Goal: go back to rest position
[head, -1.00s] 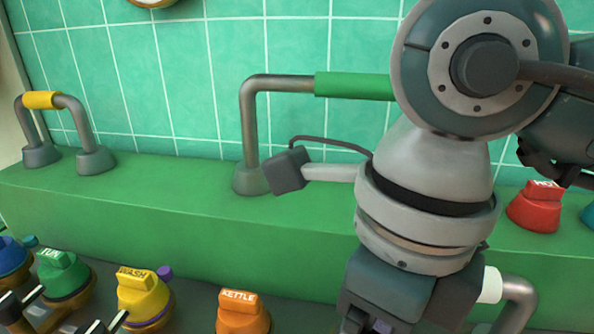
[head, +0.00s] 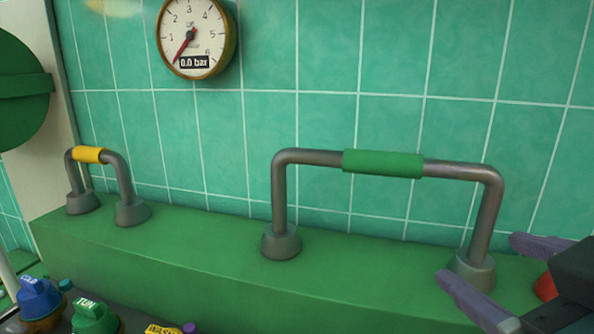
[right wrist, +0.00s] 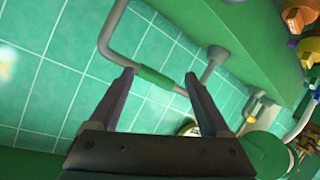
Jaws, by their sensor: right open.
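My right gripper (head: 497,272) is at the lower right edge of the head view, its two purple-grey fingers spread apart with nothing between them. It also shows open and empty in the right wrist view (right wrist: 158,85). The larger pipe with the green sleeve (head: 383,163) stands on the green ledge, left of and behind the gripper in the head view. In the right wrist view this pipe (right wrist: 157,77) shows beyond the fingertips; I cannot tell the exact gap. My left gripper is not in view.
A smaller pipe with a yellow sleeve (head: 88,155) stands at the left on the green ledge (head: 190,262). A gauge (head: 192,38) reading 0.0 bar hangs on the tiled wall. Blue (head: 40,298) and green (head: 95,317) knobs are at lower left. A red knob (head: 545,287) is partly hidden behind my gripper.

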